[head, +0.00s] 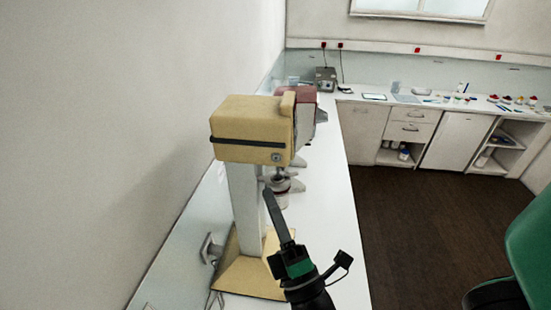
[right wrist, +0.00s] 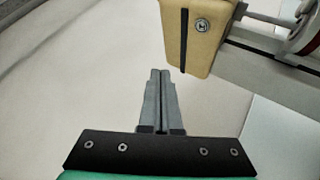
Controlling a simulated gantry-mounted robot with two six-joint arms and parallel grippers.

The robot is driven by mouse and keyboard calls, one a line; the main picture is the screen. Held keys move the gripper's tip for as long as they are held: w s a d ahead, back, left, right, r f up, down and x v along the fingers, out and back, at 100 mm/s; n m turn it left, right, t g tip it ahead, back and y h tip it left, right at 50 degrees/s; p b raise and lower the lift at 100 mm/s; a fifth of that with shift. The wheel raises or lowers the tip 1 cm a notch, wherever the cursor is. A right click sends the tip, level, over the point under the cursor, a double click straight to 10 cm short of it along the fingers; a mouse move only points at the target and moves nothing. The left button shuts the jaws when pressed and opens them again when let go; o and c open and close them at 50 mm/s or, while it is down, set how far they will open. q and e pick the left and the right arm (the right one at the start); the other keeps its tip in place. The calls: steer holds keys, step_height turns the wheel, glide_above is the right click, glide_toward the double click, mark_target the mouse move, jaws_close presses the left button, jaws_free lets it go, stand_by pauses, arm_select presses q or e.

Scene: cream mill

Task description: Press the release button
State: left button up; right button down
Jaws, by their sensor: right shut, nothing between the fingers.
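The cream mill (head: 240,130) stands on the white counter, with a boxy head on a column and a wide base. A small round metal button (head: 276,157) sits low on the head's near face, by its right edge. The button also shows in the right wrist view (right wrist: 201,24), above and right of my fingertips. My right gripper (head: 267,194) is shut and empty, its fingers pointing up, below the button in the head view. In the right wrist view its fingertips (right wrist: 160,72) appear apart from the mill head. My left gripper is not in view.
A metal cup-like part (head: 280,185) hangs under the mill head, close to my right fingers in the picture. A dark red machine (head: 296,100) stands behind. A plain wall is at left; the floor (head: 420,220) at right is clear.

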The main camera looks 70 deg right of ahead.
mark_target(276, 158)
steer(key=w+d+p, duration=0.1)
steer(key=d, duration=0.7)
steer(key=shift+w+d+p, duration=0.2)
steer(key=shift+w+p, duration=0.1)
steer(key=shift+p, duration=0.1)
steer(key=shift+d, duration=0.1)
stand_by(1.5)
steer(key=shift+d, duration=0.3)
steer(key=shift+w+d, duration=0.15)
steer(key=shift+d, duration=0.15)
stand_by(0.5)
steer(key=shift+a, duration=0.7)
